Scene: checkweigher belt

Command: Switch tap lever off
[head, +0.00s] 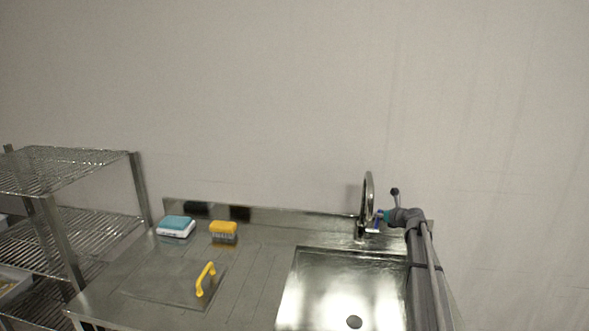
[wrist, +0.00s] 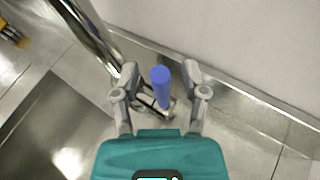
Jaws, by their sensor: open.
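The chrome tap (head: 368,200) stands at the back edge of the sink, its neck curving upward. Its post also shows at the upper left of the wrist view (wrist: 88,32). The tap lever has a blue handle (wrist: 161,86), which lies between the two fingers of my gripper (wrist: 160,70). The fingers are open, with a visible gap on each side of the handle. In the head view my gripper (head: 381,216) is just right of the tap, and the blue handle is a small spot partly hidden there.
The steel sink basin (head: 325,285) lies in front of the tap. A wire shelf (head: 70,170) stands far left. The wall is close behind.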

